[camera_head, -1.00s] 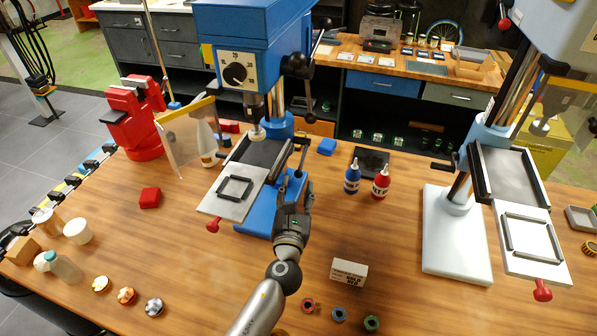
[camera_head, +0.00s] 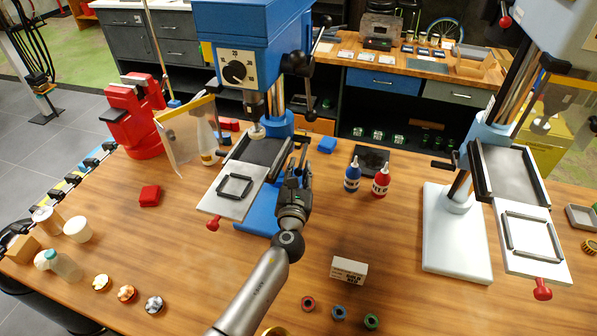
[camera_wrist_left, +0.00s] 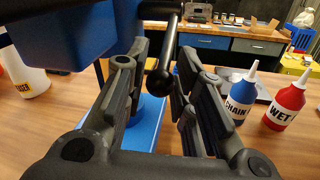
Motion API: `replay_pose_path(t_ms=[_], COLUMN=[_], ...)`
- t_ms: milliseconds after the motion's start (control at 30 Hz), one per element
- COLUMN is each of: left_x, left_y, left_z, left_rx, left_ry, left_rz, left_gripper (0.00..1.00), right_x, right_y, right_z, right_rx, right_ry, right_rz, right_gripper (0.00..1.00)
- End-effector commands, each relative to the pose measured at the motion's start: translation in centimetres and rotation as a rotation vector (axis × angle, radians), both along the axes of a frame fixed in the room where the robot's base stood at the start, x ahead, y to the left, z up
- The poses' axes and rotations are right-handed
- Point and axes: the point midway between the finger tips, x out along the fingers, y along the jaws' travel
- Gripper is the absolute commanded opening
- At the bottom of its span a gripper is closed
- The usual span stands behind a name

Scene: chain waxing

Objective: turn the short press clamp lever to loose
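The blue press (camera_head: 248,62) stands left of centre, its sloping table (camera_head: 264,151) carrying a grey plate. A black lever (camera_head: 303,140) shows at the right of that table. In the left wrist view a black lever with a ball knob (camera_wrist_left: 160,82) hangs between the fingers; I cannot tell whether they touch it. My left gripper (camera_head: 297,166) is just right of the press table, below the lever, its fingers pointing away from me. In the left wrist view its fingers (camera_wrist_left: 157,85) are apart, with no grip on the knob visible. My right gripper is out of view.
A blue bottle (camera_head: 352,175) and a red bottle (camera_head: 381,181) stand close to the right of my left gripper. A second press with a white base (camera_head: 455,240) stands at the right. A small white box (camera_head: 348,269) lies in front. The bench between is mostly clear.

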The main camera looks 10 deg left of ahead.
Motion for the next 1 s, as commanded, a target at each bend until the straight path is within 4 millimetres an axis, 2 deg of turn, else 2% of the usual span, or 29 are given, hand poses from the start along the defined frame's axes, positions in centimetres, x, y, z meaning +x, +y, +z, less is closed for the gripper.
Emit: replay_pose_path(t_ms=[33,133,167,433,800,1000], left_x=[0.0,0.0,0.0,0.0,-0.3,-0.4], left_y=[0.0,0.0,0.0,0.0,0.2,0.1], left_z=[0.0,0.0,0.0,0.1,1.2,1.2], left_rx=[0.0,0.0,0.0,0.0,0.016,0.023], left_ry=[0.0,0.0,0.0,0.002,0.093,0.121], left_rz=[0.0,0.0,0.0,0.0,0.007,0.001], left_gripper=[0.14,0.01,0.0,0.0,0.0,0.0], right_x=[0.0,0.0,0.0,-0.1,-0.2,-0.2], right_y=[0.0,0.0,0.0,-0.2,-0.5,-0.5], right_z=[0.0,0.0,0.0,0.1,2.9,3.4], right_rx=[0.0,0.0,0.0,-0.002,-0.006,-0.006], right_ry=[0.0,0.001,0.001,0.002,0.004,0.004], right_rz=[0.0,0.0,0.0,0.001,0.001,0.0], right_gripper=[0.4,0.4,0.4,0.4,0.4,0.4])
